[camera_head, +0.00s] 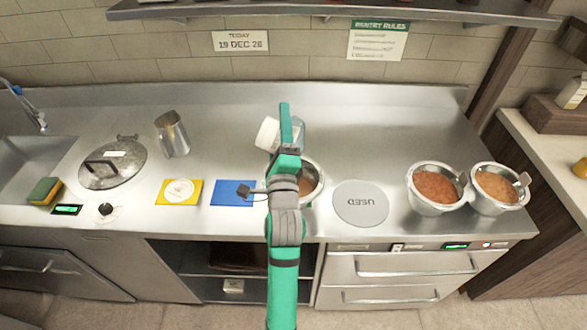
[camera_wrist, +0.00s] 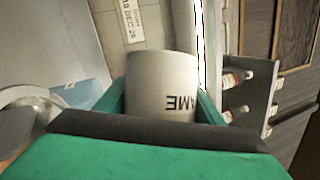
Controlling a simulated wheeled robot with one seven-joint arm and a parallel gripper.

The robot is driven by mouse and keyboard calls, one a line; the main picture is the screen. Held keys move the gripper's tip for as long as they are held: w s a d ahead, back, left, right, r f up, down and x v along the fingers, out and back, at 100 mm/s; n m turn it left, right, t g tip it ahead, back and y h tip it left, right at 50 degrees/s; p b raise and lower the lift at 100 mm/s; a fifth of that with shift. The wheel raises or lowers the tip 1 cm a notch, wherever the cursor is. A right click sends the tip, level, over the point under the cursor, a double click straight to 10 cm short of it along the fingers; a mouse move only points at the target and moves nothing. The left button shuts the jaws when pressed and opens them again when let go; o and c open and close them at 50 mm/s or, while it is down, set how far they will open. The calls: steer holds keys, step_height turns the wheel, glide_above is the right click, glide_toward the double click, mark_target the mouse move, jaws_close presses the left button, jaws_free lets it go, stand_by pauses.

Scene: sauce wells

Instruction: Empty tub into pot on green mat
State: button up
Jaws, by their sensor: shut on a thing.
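My gripper (camera_head: 285,128) is raised over the middle of the counter, shut on a white tub (camera_head: 267,134). The tub looks tilted in the head view. In the wrist view the tub (camera_wrist: 162,82) sits between the fingers, with dark letters reading "AME" upside down; its mouth and contents are hidden. A steel pot (camera_head: 316,182) stands below and just right of my gripper, partly covered by my arm. A metal rim, likely this pot's (camera_wrist: 40,98), shows at the left of the wrist view.
A blue mat (camera_head: 222,194) and a yellow mat (camera_head: 161,197) with a white disc lie left. Two sauce-filled pots (camera_head: 436,207) (camera_head: 499,208) stand farther right. A steel jug (camera_head: 172,138) and lid (camera_head: 125,172) are back left.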

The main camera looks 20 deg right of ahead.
steer(key=shift+a, duration=0.1)
steer(key=shift+w+a+f+n+g+y, duration=0.15)
steer(key=shift+a+f+n+g+y, duration=0.15)
steer(key=shift+n, duration=0.5)
steer(key=shift+w+a+f+n+g+y, duration=0.1)
steer(key=shift+w+a+f+n+y, duration=0.1)
steer(key=shift+n+y, duration=0.45)
steer(key=shift+w+a+f+n+g+y, duration=0.15)
steer(key=shift+a+n+g, duration=0.1)
steer(key=shift+n, duration=0.7)
steer(key=shift+w+a+r+n+g, duration=0.25)
steer(key=shift+r+n, duration=0.25)
steer(key=shift+n, duration=0.3)
steer(key=w+a+f+n+g+h, duration=0.1)
steer(key=w+a+f+n+g, duration=0.1)
steer(key=f+n, duration=0.4)
steer(key=w+a+f+n+g+h, duration=0.1)
steer(key=w+a+f+n+g, duration=0.1)
steer(key=a+f+n+g, duration=0.2)
steer(key=shift+a+f+n, duration=0.45)
steer(key=shift+f+n, duration=0.6)
steer(key=shift+n, duration=0.25)
steer(key=shift+w, duration=0.1)
